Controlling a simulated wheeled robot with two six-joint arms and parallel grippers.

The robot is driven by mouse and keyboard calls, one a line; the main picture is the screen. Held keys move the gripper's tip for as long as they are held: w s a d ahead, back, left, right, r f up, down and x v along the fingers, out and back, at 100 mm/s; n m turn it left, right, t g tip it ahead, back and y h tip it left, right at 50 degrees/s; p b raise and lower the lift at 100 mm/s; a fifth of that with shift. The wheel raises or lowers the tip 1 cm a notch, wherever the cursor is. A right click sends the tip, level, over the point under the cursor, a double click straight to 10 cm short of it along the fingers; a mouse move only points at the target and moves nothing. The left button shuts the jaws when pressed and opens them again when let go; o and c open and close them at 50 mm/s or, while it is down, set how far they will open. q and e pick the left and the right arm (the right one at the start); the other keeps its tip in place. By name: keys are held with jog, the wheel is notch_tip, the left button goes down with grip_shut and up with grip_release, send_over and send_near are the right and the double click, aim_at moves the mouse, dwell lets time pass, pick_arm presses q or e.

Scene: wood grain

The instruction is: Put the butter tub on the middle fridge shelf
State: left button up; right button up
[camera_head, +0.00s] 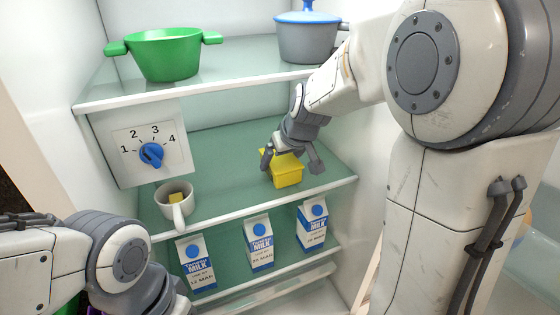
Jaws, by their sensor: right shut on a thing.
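The yellow butter tub (286,174) is at the right part of the middle fridge shelf (225,165). My right gripper (290,163) is shut on the tub, with a finger at either side of it. The tub looks upright and at shelf level, but I cannot tell whether its base touches the glass. My left arm comes in at the lower left, and its gripper is not in view.
A white mug (172,212) stands at the shelf's front left, beside the blue temperature dial (151,155). A green pot (166,54) and a grey pot (306,40) stand on the upper shelf. Several milk cartons (258,243) stand below. The middle shelf's centre is clear.

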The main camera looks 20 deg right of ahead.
jog(key=o, duration=1.4)
jog(key=shift+f, duration=0.1)
jog(key=shift+c, duration=0.2)
jog(key=shift+r, duration=0.2)
jog(key=shift+s+r, duration=0.2)
jog(key=shift+r, duration=0.1)
jog(key=b+v, duration=0.2)
jog(key=v, duration=0.8)
jog(key=s+a+f+n+g+y, duration=0.1)
jog(key=s+a+f, duration=0.2)
jog(key=a, duration=0.2)
jog(key=s+a+f+n+g, duration=0.1)
jog(key=s+a+f, duration=0.2)
jog(key=a, duration=0.2)
jog(key=s+a+f+n+g, duration=0.2)
jog(key=s+f, duration=0.3)
jog(key=s, duration=0.3)
jog(key=s+a+f+n+g, duration=0.2)
jog(key=s+a+f, duration=0.3)
jog(key=s, duration=0.4)
jog(key=shift+s+a+f+g, duration=0.25)
jog(key=shift+s+f+g, duration=0.05)
jog(key=shift+f, duration=0.15)
